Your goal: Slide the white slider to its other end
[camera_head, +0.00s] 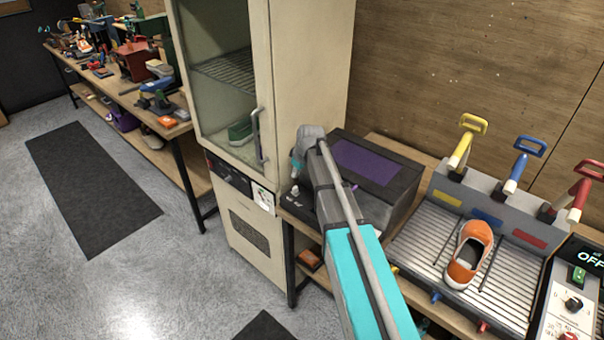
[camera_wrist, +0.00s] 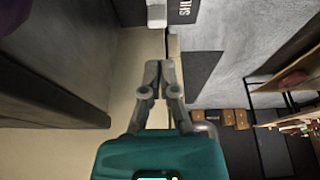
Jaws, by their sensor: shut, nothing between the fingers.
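My gripper (camera_wrist: 158,72) is shut and empty in the wrist view, its two grey fingertips together. A white block (camera_wrist: 156,14) shows at the top edge of the wrist view, in line with the fingertips and apart from them in the picture. It may be the white slider, but it is cut off by the frame. In the head view my arm reaches to the left front of a dark box with a purple top (camera_head: 367,162). Small pale parts there are too small to tell apart from my fingers, and I cannot make out the slider in that view.
A tall cream cabinet (camera_head: 318,60) with a glass door and handle (camera_head: 257,137) stands left of the box. To the right, an orange shoe (camera_head: 469,255) lies on a ribbed rack (camera_head: 425,245) with yellow, blue and red levers. Open floor lies at left.

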